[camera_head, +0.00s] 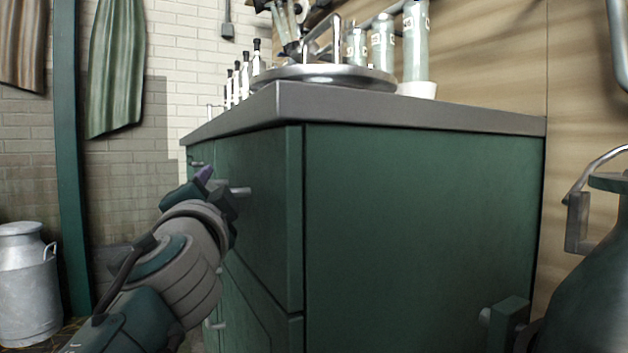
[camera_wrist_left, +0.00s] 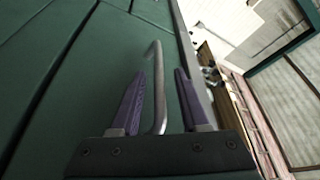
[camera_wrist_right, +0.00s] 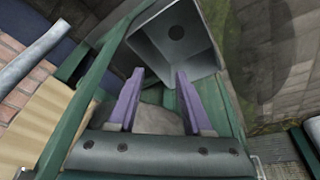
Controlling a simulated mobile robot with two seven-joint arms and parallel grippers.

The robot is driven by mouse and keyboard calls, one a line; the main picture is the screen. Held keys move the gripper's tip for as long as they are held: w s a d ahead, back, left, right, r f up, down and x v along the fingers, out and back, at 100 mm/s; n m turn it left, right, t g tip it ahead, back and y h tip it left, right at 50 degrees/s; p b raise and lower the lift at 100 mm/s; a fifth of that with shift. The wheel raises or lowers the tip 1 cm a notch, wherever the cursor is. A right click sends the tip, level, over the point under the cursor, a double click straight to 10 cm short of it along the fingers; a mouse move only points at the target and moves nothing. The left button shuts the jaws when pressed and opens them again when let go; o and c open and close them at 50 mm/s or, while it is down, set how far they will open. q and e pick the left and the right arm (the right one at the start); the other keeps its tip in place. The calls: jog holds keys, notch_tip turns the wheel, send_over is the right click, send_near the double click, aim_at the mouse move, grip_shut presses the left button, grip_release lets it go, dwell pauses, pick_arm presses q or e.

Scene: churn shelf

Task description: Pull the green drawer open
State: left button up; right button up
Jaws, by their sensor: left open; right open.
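The green drawer (camera_head: 260,235) is in the dark green cabinet, its front flush with the cabinet. Its metal bar handle (camera_head: 240,191) sticks out near the top of the front. My left gripper (camera_head: 216,186) is open at this handle. In the left wrist view, the handle (camera_wrist_left: 159,90) stands between the two purple fingers, with a gap visible on its right side; whether the left finger touches it I cannot tell. My right gripper (camera_wrist_right: 157,80) is open with nothing between its fingertips, and shows only in the right wrist view.
The cabinet's grey top (camera_head: 420,118) carries a round metal lid or tray (camera_head: 325,76) and several bottles (camera_head: 383,45). A metal milk can (camera_head: 25,285) stands at the far left. A green vessel (camera_head: 590,290) is at the right. A grey open box-shaped thing (camera_wrist_right: 175,40) is ahead of the right gripper.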

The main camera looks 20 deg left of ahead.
pick_arm(q)
jog(key=shift+w, duration=0.15)
jog(key=shift+d+f, duration=0.1)
jog(key=shift+d, duration=0.05)
jog(key=shift+c, duration=0.6)
grip_shut()
dwell(0.7)
